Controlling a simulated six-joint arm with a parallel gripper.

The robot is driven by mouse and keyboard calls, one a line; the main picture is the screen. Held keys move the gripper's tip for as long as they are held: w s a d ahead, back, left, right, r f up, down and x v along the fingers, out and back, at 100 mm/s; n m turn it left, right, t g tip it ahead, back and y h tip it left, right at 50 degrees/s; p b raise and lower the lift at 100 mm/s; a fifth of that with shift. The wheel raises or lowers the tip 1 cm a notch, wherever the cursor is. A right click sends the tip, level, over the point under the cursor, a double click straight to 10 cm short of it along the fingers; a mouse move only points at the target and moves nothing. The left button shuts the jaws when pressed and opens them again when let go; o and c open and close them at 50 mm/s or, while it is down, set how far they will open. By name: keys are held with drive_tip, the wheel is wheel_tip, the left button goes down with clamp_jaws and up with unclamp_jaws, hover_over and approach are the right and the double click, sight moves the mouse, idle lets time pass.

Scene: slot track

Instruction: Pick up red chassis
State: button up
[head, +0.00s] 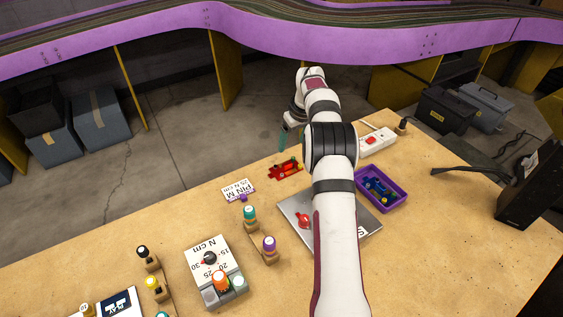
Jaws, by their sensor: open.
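The red chassis (285,169) lies on the wooden table near its far edge, left of my arm. It is small in the head view, with dark and light details on it. My gripper (283,140) is at the end of the arm, beyond and above the red chassis, with a teal tip pointing down. It is open and appears apart from the chassis. The gap between the fingers is too small to make out from here.
A purple tray (403,203) holding a blue item stands right of my arm. A grey plate (291,208) bears a red piece. A small sign (238,189), a dial box (213,258) and several coloured-top tools stand left. A black monitor (532,188) stands right.

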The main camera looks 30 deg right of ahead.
sight(287, 163)
drive_tip(key=x, duration=1.2)
drive_tip(key=shift+d, duration=0.25)
clamp_jaws()
